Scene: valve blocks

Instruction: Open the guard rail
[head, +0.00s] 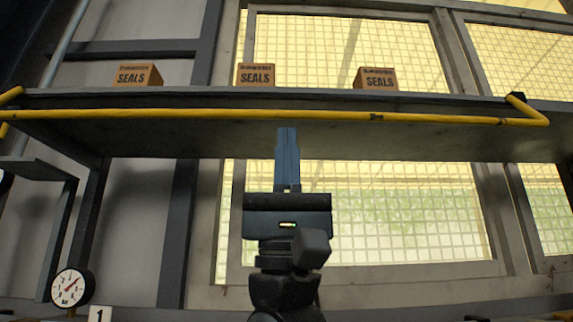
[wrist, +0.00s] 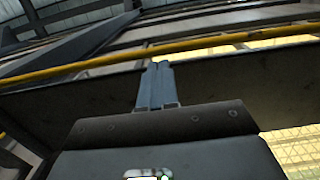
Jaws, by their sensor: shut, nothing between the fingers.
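The guard rail (head: 300,114) is a yellow bar along the front edge of a high shelf, with angled ends at the left and right. It also crosses the wrist view (wrist: 200,43) above my fingers. My gripper (head: 287,130) has blue fingers pointing up, shut with nothing between them. In the head view the fingertips are just below the rail, in front of the shelf's underside. In the wrist view the fingertips (wrist: 160,64) also lie below the rail. I cannot tell how far they are from it in depth.
The shelf (head: 200,138) bears three boxes marked SEALS: left (head: 136,75), middle (head: 256,75) and right (head: 376,79). A grid window (head: 400,215) is behind. A round gauge (head: 72,288) is at the lower left. A smaller ledge (head: 38,168) juts out at left.

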